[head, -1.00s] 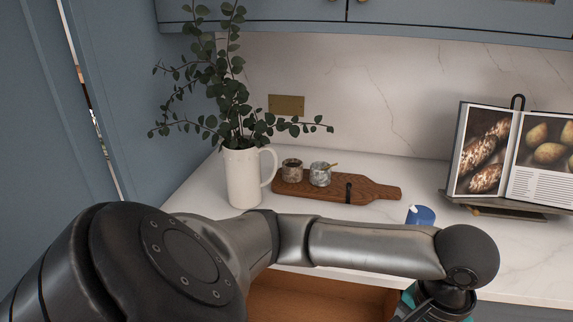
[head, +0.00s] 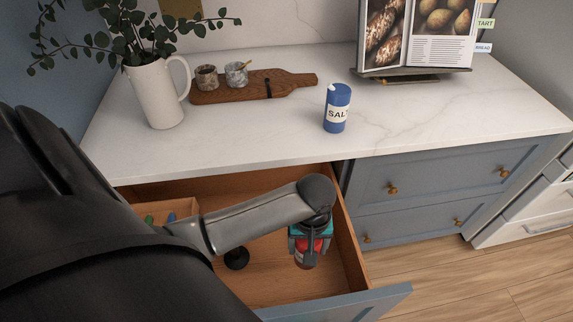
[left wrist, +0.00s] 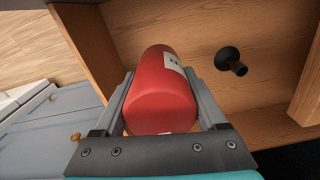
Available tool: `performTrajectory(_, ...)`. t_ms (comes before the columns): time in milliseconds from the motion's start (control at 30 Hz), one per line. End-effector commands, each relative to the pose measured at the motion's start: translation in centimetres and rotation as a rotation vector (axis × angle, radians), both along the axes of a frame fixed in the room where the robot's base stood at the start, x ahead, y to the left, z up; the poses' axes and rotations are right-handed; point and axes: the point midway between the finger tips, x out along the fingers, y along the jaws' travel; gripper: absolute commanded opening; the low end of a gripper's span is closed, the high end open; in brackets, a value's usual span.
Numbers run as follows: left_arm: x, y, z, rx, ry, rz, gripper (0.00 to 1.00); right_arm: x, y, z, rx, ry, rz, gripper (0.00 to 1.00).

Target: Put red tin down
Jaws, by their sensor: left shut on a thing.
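The red tin (head: 304,256) is in my left gripper (head: 307,258), over the right part of the open wooden drawer (head: 268,283) in the head view. In the left wrist view the red tin (left wrist: 161,92) with a pale label lies between the two fingers of my left gripper (left wrist: 165,100), which are shut on it. The drawer's wooden floor (left wrist: 185,27) shows beyond the tin. I cannot tell whether the tin touches the drawer floor. My right gripper is not in view.
A small dark object (head: 237,258) stands in the drawer left of the tin. A wooden box (head: 163,211) with coloured items is at the drawer's left. On the counter are a blue salt tin (head: 337,108), a wooden board (head: 288,83), a white jug (head: 156,95) and a book stand (head: 412,76).

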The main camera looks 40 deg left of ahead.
Motion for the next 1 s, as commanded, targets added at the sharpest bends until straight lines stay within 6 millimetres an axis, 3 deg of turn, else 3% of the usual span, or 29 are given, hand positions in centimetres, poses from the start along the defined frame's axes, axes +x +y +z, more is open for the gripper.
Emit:
performTrajectory(500,0.0,0.0,-13.2,0.0,0.001,-0.002,0.08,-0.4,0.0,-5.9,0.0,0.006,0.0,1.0)
performTrajectory(767,0.0,0.0,-15.6,0.001,0.001,-0.002,0.08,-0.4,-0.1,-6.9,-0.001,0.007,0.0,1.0)
performTrajectory(1000,0.0,0.0,-19.0,0.001,0.001,-0.001,0.08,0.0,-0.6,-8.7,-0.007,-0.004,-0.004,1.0)
